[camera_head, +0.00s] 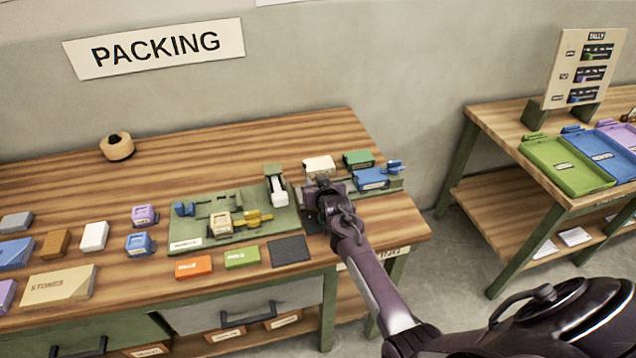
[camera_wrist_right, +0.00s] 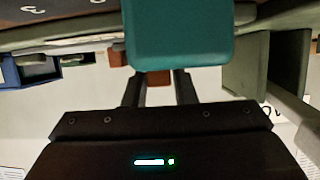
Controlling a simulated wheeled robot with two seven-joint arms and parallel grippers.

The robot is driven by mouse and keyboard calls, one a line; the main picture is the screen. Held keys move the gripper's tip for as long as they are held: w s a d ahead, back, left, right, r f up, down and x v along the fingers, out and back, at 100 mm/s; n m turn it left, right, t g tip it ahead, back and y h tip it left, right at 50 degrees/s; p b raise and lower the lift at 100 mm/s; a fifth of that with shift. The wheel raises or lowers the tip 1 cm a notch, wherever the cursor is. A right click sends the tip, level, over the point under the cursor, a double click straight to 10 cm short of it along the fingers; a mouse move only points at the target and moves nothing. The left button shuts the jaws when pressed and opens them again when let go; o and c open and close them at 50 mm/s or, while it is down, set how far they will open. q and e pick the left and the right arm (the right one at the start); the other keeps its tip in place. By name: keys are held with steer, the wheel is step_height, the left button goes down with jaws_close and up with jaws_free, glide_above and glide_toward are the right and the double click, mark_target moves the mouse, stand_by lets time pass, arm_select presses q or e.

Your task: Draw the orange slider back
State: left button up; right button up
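No clearly orange slider shows in the head view; my right gripper (camera_head: 322,190) covers part of the right-hand green fixture (camera_head: 396,186). In the right wrist view, the fingers of that gripper (camera_wrist_right: 159,90) stand apart. A small reddish-orange piece (camera_wrist_right: 158,78) shows between them, and I cannot tell whether it is the slider or whether they touch it. A teal block (camera_wrist_right: 180,35) fills the view just beyond the fingers. A yellow-orange handle-like piece (camera_head: 257,217) sits on the left green fixture (camera_head: 215,242). My left gripper is out of view.
Beside the gripper are a white block (camera_head: 319,165), a green block (camera_head: 358,158) and a blue block (camera_head: 370,179). A white-topped stand (camera_head: 278,190) is close on its left. A dark pad (camera_head: 289,251) and orange card (camera_head: 193,267) lie in front. The far left-back tabletop is mostly clear.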

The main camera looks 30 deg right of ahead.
steer(key=shift+b+v, duration=0.5)
steer(key=shift+v, duration=3.45)
